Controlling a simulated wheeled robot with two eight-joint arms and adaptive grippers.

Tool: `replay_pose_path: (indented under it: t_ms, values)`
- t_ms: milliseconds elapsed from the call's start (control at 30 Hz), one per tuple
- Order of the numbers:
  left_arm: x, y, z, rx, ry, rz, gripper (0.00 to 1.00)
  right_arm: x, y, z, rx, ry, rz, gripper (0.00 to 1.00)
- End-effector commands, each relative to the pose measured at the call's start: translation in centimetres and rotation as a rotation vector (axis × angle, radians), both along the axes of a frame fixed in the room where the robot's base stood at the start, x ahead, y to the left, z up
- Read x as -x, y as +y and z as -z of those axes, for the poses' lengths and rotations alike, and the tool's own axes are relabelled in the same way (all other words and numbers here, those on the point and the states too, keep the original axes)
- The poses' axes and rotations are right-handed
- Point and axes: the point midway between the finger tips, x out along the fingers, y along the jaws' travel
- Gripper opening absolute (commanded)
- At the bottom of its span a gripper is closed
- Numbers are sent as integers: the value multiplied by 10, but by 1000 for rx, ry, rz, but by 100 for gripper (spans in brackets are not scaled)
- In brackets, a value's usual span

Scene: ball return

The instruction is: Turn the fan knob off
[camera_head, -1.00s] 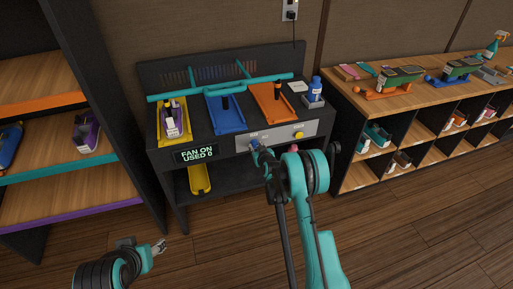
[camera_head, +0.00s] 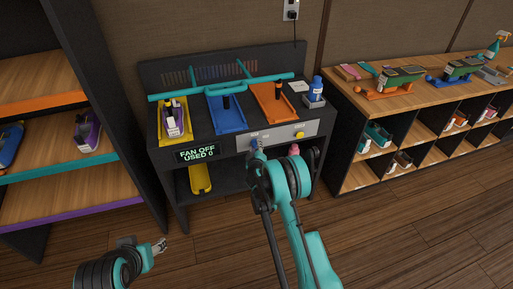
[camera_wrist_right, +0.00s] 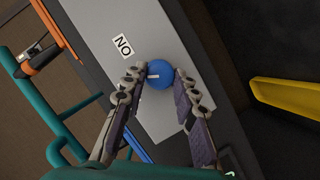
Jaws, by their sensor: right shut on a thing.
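The fan knob is a round blue knob (camera_wrist_right: 160,75) with a white mark, on a grey panel (camera_wrist_right: 105,35) at the front of the dark machine; a "NO" label sits beside it in the right wrist view. My right gripper (camera_wrist_right: 161,74) has its fingertips on both sides of the knob and is shut on it. In the head view, my right arm hides part of the knob. The display (camera_head: 197,154) reads "FAN OFF, USED 0". My left gripper (camera_head: 160,246) is low at the left, away from the machine, and its fingertips are too small to read.
The machine carries a yellow tray (camera_head: 187,137), a blue tray (camera_head: 239,122) and an orange tray (camera_head: 264,92). A yellow button (camera_head: 300,135) is on the panel's right. Shelves (camera_head: 50,105) stand at left, and a cubby unit (camera_head: 352,86) at right. The floor in front is clear.

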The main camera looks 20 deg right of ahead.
Motion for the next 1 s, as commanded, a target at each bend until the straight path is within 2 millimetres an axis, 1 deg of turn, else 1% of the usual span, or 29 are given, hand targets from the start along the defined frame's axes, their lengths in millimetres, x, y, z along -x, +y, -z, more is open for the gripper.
replay_pose_path:
  t_ms: [200,500,700,1000]
  values:
    - [0,0,0,0,0,0,49,0,2,2,195,-6,0,0]
    - [0,0,0,0,0,0,49,0,2,4,393,-13,0,0]
    - [0,0,0,0,0,0,49,0,2,4,465,-16,0,0]
    - [0,0,0,0,0,0,49,0,2,4,500,-16,1,0]
